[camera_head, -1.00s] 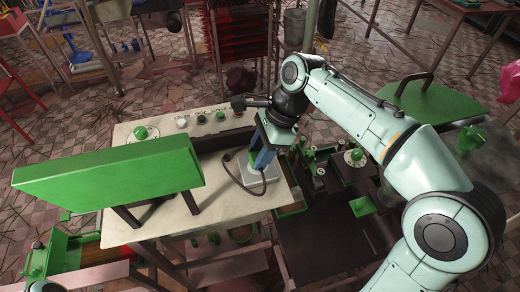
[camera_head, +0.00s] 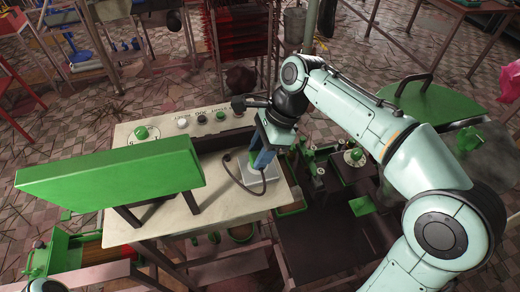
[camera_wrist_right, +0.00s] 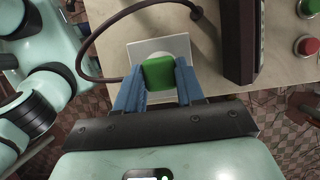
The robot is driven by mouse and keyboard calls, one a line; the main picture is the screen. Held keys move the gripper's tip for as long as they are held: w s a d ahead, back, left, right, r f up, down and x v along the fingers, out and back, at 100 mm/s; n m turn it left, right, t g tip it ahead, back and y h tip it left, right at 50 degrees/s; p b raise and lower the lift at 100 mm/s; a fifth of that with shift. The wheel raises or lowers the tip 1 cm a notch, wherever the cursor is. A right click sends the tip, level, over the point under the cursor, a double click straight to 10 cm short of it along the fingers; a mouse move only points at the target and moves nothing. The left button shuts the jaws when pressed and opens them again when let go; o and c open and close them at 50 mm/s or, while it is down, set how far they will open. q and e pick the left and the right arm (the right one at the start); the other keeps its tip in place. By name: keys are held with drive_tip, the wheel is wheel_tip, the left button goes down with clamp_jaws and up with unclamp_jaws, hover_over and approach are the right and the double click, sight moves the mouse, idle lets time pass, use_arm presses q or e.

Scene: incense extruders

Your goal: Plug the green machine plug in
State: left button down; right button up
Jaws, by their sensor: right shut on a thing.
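The green plug (camera_wrist_right: 159,72) sits between the blue fingers of my right gripper (camera_wrist_right: 158,90) in the right wrist view. The gripper is shut on it. A dark cable runs from the plug in a loop to the left. Behind the plug is a pale square plate with a round white middle (camera_wrist_right: 140,49); I cannot tell whether the plug touches it or is seated. In the head view my right gripper (camera_head: 263,155) points down over the pale plate (camera_head: 247,185) on the cream table, and its fingers mostly hide the plug. My left gripper is not in view.
A big green panel (camera_head: 110,173) on dark legs stands on the cream tabletop (camera_head: 170,222). A dark bar (camera_head: 226,140) and a row of knobs, including a green one (camera_head: 141,133), lie along the far side. Green machinery stands to the right.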

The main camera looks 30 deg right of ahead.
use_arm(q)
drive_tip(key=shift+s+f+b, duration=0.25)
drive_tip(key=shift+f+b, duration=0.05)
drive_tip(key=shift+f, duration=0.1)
use_arm(e)
drive_tip(key=shift+f, duration=0.65)
drive_tip(key=o, duration=1.1)
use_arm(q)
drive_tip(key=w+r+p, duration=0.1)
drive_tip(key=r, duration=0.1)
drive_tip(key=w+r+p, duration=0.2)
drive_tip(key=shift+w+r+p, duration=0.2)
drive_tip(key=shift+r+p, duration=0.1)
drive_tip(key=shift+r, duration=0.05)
use_arm(e)
drive_tip(key=v, duration=1.3)
drive_tip(key=shift+d+r, duration=0.15)
drive_tip(key=shift+s, duration=0.1)
